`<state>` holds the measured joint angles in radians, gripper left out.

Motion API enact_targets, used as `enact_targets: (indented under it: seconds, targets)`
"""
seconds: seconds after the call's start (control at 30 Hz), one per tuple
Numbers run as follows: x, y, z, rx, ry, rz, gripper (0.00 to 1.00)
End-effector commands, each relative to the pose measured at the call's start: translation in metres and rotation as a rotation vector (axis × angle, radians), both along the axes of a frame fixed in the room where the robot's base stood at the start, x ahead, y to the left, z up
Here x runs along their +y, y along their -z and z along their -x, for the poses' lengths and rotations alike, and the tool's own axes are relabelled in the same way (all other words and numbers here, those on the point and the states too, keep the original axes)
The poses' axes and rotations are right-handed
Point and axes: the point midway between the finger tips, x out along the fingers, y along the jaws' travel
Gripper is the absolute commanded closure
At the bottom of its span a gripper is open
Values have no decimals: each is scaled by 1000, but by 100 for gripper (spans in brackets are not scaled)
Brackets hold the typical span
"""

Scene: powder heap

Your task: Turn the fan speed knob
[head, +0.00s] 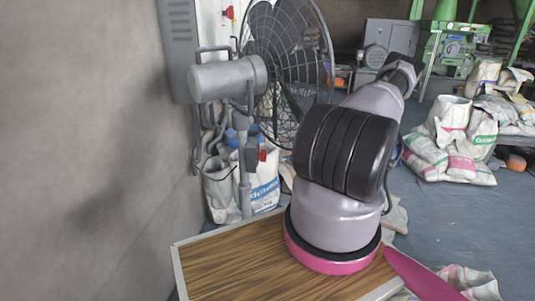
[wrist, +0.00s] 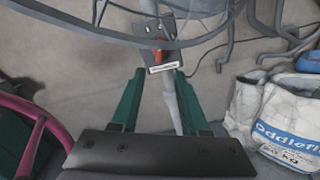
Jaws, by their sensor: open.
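The fan (head: 285,55) stands beside the wall, with a grey motor, a round wire cage and an upright pole. A dark control box (head: 250,156) is on its pole, with a red knob (head: 262,155) on the box's right side. In the wrist view the box (wrist: 146,30) and the red knob (wrist: 158,57) appear just beyond the fingertips, roughly centred between them. My gripper (wrist: 158,76) has two green fingers spread apart with nothing held. The pole shows between the fingers in the picture. In the head view my arm hides the gripper.
Fan cage wires (wrist: 75,37) cross the top of the wrist view, close to the fingers. White printed sacks (wrist: 280,115) stand at the right. A bare wall (head: 90,130) is on the left, and green machinery (head: 455,50) stands at the back right.

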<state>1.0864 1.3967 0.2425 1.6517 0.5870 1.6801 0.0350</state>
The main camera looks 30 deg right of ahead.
Motion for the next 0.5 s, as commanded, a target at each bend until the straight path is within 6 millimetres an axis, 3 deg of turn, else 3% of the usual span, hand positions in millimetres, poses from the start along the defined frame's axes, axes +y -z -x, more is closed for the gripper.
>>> enact_targets:
  seconds: [0.5]
  targets:
    - [73, 0, -48, -1, -4, 1, 55]
